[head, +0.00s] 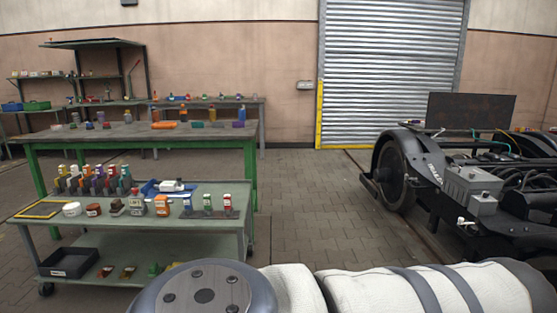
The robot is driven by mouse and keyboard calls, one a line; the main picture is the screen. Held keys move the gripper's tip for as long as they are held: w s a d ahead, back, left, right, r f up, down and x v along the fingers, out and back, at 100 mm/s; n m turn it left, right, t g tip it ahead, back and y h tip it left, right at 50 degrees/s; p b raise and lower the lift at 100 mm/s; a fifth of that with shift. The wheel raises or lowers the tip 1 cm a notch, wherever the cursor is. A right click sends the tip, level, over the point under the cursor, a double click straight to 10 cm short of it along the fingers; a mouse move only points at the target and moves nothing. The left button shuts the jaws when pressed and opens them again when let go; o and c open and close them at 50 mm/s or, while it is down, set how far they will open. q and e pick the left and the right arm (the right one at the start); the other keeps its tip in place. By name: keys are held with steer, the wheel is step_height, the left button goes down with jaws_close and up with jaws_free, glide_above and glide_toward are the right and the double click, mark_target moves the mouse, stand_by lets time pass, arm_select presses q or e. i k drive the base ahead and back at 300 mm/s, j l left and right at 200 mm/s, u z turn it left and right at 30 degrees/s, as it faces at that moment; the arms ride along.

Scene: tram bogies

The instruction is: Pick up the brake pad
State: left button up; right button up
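I cannot make out a brake pad for certain. Several small reddish-brown pieces (128,271) lie on the lower shelf of the green cart, too small to identify. The green cart (100,236) stands at the left, with small bottles, boxes and containers on its top. One of my arms, in a white cover with grey bands, crosses the bottom foreground and hides the floor behind it. Neither of my grippers shows.
A black tray (68,262) sits on the cart's lower shelf. A green-legged workbench (90,136) stands behind the cart. A bogie with a large wheel (393,172) stands at the right. The paved floor (320,200) between is clear up to the roller shutter (390,75).

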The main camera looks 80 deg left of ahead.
mark_target(73, 182)
steer(key=u, duration=3.95)
